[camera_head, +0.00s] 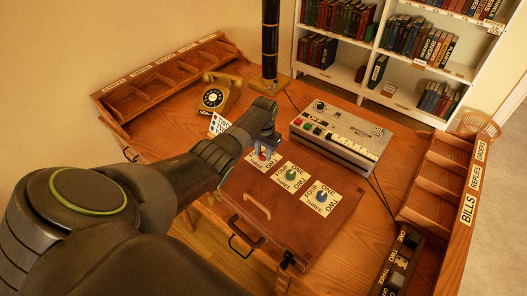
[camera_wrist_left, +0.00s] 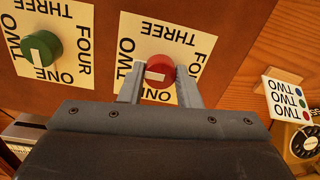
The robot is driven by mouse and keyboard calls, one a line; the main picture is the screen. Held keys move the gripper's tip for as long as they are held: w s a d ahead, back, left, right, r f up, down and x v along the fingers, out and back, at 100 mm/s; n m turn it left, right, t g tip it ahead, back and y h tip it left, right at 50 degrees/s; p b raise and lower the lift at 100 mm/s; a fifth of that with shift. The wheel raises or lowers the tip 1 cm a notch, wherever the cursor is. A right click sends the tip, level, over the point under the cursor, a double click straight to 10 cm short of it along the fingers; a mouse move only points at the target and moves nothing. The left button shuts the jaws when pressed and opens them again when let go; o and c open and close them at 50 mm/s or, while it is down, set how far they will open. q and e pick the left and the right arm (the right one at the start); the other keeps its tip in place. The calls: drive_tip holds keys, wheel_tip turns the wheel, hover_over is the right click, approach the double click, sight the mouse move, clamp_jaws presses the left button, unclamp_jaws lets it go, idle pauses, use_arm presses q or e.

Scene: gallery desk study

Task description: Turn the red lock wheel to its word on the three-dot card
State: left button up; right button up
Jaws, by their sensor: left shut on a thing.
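The red lock wheel (camera_wrist_left: 161,72) sits on a white word plate (camera_wrist_left: 186,38) on a brown case. Its white bar points left in the left wrist view, towards TWO. My left gripper (camera_wrist_left: 160,84) is shut on the wheel, a finger on each side. In the head view the gripper (camera_head: 264,146) hides part of the red wheel (camera_head: 262,157). The three-dot card (camera_wrist_left: 288,99) stands nearby with blue, green and red dots. It appears upside down, and the word by its red dot looks like TWO. It also shows in the head view (camera_head: 219,124), partly hidden. My right gripper is not in view.
A green wheel (camera_head: 291,174) and a blue wheel (camera_head: 321,196) share the case lid (camera_head: 254,185). A yellow telephone (camera_head: 217,96) stands behind the card. A grey keyed machine (camera_head: 338,134) is behind the case. Wooden racks line both desk sides.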

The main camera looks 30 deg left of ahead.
sight(264, 155)
use_arm(q)
drive_tip(key=o, duration=1)
drive_tip(key=shift+r, duration=0.15)
drive_tip(key=shift+r, duration=0.25)
drive_tip(key=r+b, duration=0.1)
drive_tip(key=r, duration=0.7)
drive_tip(key=r+b, duration=0.1)
drive_tip(key=r, duration=0.7)
drive_tip(key=shift+d+r, duration=0.2)
drive_tip(key=shift+r, duration=0.15)
drive_tip(key=shift+f, duration=0.1)
